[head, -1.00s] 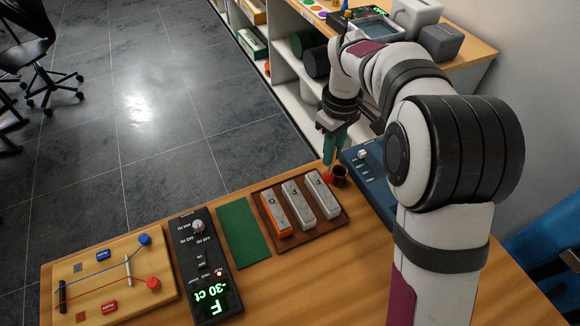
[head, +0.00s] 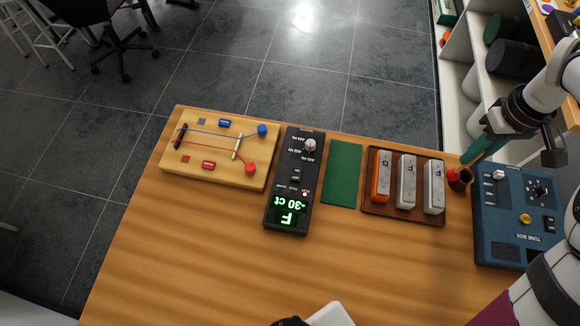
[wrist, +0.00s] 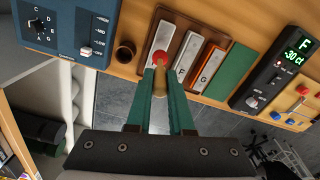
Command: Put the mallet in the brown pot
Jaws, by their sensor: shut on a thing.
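My gripper (wrist: 160,75) has two green fingers shut on the mallet. The mallet's pale wooden handle (wrist: 160,84) lies between the fingers and its red head (wrist: 160,58) sticks out past the tips. In the head view the gripper (head: 468,164) comes in from the right, with the red head (head: 452,174) at its tips. The small brown pot (head: 463,183) stands on the table just beside the head, partly covered by it. In the wrist view the pot (wrist: 125,54) is left of the mallet, apart in the picture; its inside looks dark. I cannot tell the mallet's height.
A brown tray (head: 402,217) with three metal bars stands left of the pot, and the blue tone box (head: 510,225) right of it. Further left are a green mat (head: 343,172), a black tuner (head: 290,180) and a stringed wooden board (head: 218,175). The table front is clear.

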